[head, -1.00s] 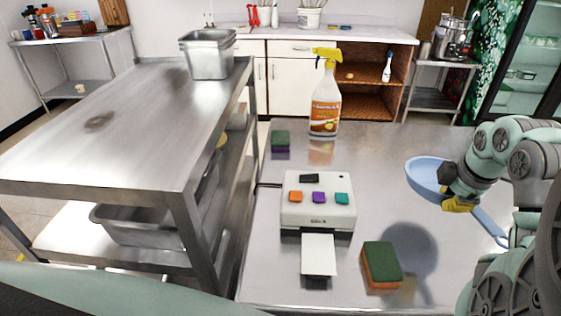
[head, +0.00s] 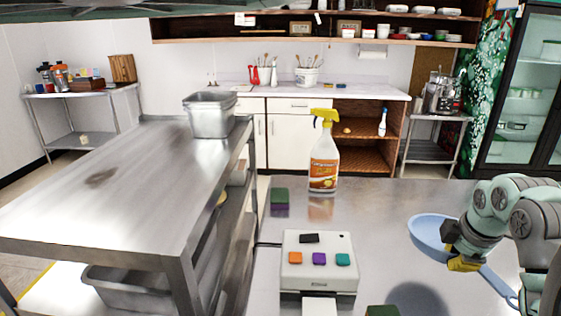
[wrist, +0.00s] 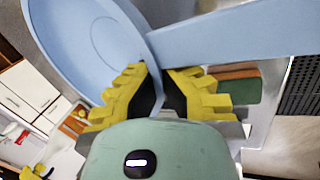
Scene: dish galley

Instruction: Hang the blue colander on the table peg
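The blue colander (head: 427,230) is a light blue, shallow round bowl with a long flat handle. It is held above the steel table (head: 385,215) at the right in the head view, its handle pointing down right. In the wrist view the colander (wrist: 85,40) fills the upper left and its handle runs to the right edge. My gripper (head: 464,263) has yellow ridged fingers, which close on the colander where handle meets bowl; the fingers (wrist: 157,82) also show in the wrist view. The exact contact is partly hidden. I cannot make out a table peg in either view.
A spray bottle (head: 323,168), a green and purple sponge (head: 280,197), a white box with coloured buttons (head: 318,275) and a mostly cropped green sponge (head: 382,311) are on the table. A steel cart (head: 130,190) with a metal pan (head: 211,118) stands left.

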